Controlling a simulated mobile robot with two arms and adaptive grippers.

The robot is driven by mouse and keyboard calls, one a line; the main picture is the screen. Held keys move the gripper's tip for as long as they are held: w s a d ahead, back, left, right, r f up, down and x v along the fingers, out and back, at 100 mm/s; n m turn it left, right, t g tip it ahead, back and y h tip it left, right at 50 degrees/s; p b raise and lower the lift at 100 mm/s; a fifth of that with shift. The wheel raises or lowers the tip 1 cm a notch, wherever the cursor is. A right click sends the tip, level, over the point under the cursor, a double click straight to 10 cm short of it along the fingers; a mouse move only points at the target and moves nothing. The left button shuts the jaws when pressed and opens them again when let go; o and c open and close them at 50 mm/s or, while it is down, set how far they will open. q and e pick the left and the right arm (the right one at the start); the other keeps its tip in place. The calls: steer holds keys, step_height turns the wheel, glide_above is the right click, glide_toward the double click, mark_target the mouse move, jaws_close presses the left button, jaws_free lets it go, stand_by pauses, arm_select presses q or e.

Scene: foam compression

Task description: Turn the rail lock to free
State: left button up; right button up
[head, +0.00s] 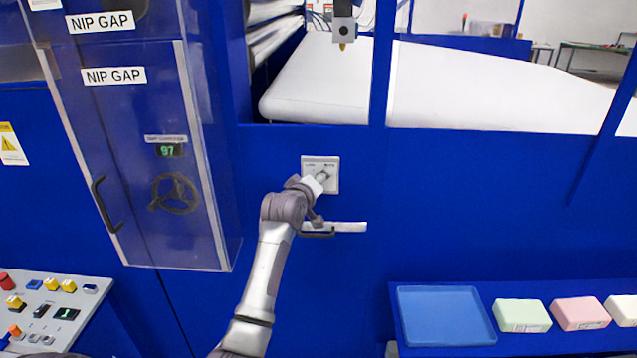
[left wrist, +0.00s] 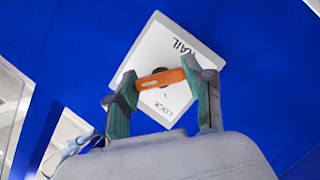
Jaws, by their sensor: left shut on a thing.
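The rail lock is a small white plate (head: 334,164) on the blue machine front, below the window onto the white rollers. In the head view my left gripper (head: 318,186) covers the lower left of the plate, so the knob's setting cannot be read there. My right gripper is not in view.
A white strip (head: 345,227) sits just below the lock. Left is a clear-covered NIP GAP cabinet (head: 137,190) with a handwheel and a display reading 97. A button panel (head: 50,310) stands lower left. A blue tray (head: 445,315) and foam blocks (head: 522,315) lie lower right.

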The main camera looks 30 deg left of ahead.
arm_select(q)
steer(key=shift+f+m+g, duration=0.1)
steer(key=shift+m+g, duration=0.2)
steer(key=shift+m, duration=0.1)
stand_by(0.3)
steer(key=o, duration=1.2)
steer(key=shift+c, duration=0.2)
steer(key=shift+s, duration=0.1)
steer(key=v, duration=1.1)
steer(key=shift+s+d, duration=0.25)
steer(key=shift+s, duration=0.1)
